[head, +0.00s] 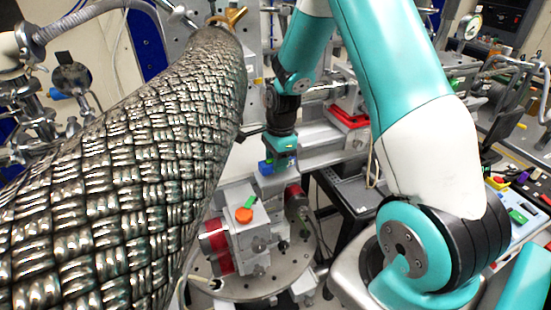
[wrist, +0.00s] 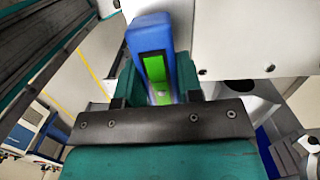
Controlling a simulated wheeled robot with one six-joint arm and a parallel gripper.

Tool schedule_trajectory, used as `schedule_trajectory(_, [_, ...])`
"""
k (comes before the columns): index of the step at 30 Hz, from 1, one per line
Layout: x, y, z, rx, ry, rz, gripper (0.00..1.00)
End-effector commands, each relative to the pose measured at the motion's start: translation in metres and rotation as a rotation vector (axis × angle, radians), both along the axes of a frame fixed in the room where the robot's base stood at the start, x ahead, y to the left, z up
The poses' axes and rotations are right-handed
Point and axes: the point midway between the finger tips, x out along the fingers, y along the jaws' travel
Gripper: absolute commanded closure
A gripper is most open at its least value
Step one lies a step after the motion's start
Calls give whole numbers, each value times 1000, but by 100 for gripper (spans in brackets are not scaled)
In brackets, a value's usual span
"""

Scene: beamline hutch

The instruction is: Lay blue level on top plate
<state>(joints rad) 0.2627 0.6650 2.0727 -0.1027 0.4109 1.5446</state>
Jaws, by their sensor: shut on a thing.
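The blue level (wrist: 150,35) is a blue bar with a bright green strip. My gripper (wrist: 157,85) is shut on it, with one finger on each side in the wrist view. In the head view the level (head: 266,167) shows as a small blue piece below my gripper (head: 279,157). It is held above and slightly right of a silver block stack, apart from it as far as I can tell. The top plate (head: 229,198) seems to be the pale upper face of that stack. An orange round knob (head: 244,215) and a small green piece (head: 251,201) are on the stack.
A thick braided metal hose (head: 125,170) fills the left of the head view. The stack stands on a round perforated table (head: 268,283), with red-sided blocks (head: 216,250) beside it. A bench with coloured items (head: 520,212) is at right.

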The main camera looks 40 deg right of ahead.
Motion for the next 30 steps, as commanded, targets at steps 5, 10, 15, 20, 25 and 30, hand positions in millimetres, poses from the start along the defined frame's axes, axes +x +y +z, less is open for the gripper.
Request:
schedule_trajectory(5, [1, 1, -10, 0, -1, 3, 94])
schedule_trajectory(10, [1, 1, -9, 0, -1, 3, 94])
schedule_trajectory(15, [1, 1, -10, 0, -1, 3, 94])
schedule_trajectory(20, [1, 1, -11, 0, -1, 3, 94])
schedule_trajectory(25, [1, 1, -14, 0, -1, 3, 94])
schedule_trajectory(30, [1, 1, -16, 0, -1, 3, 94])
